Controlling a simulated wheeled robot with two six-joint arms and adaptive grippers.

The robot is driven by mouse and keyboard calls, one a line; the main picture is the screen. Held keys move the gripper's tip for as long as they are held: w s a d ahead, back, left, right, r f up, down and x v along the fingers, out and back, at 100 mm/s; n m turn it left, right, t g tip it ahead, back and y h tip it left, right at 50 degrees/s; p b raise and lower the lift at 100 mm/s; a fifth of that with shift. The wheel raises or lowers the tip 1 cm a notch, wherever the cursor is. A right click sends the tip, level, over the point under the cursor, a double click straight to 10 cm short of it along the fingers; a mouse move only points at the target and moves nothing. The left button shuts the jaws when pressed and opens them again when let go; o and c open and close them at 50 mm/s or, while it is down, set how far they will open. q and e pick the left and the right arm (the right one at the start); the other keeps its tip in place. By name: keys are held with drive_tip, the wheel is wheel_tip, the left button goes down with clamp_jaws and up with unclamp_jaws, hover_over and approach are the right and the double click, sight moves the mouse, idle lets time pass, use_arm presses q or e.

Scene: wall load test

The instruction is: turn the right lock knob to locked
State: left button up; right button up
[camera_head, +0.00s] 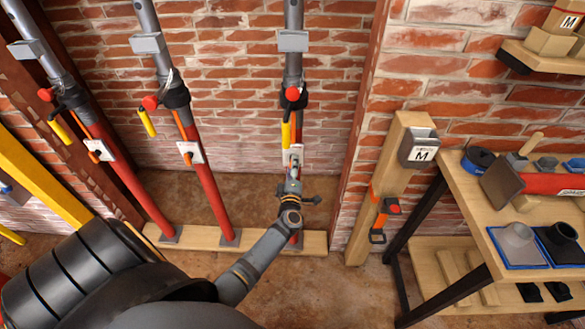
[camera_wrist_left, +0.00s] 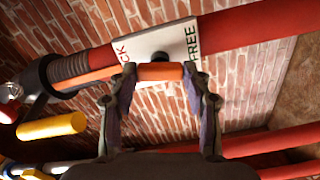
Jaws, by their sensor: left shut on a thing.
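Three red and grey props lean or stand by the brick wall. Each has a white plate. The right prop (camera_head: 294,72) carries the right plate (camera_head: 288,157). In the left wrist view its plate (camera_wrist_left: 142,46) shows "FREE" on the right and a partly covered word ending in "CK" on the left. The right lock knob (camera_wrist_left: 160,71), an orange bar, lies between the fingertips of my left gripper (camera_head: 294,168), which is shut on it. The gripper (camera_wrist_left: 160,73) also shows in the left wrist view. Which word the knob points to is unclear. My right gripper is out of view.
The middle prop's orange knob (camera_head: 188,157) and the left prop's knob (camera_head: 95,156) stand to the left. Yellow handles (camera_head: 146,121) hang from the collars. A wooden post (camera_head: 378,195) and a loaded workbench (camera_head: 465,210) stand to the right.

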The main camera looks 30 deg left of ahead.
use_arm(q)
drive_tip(key=shift+f+n, duration=0.1)
drive_tip(key=shift+n, duration=1.5)
drive_tip(key=o, duration=1.2)
drive_tip(key=shift+c, duration=0.2)
drive_tip(key=v, duration=1.2)
drive_tip(key=shift+s, duration=0.1)
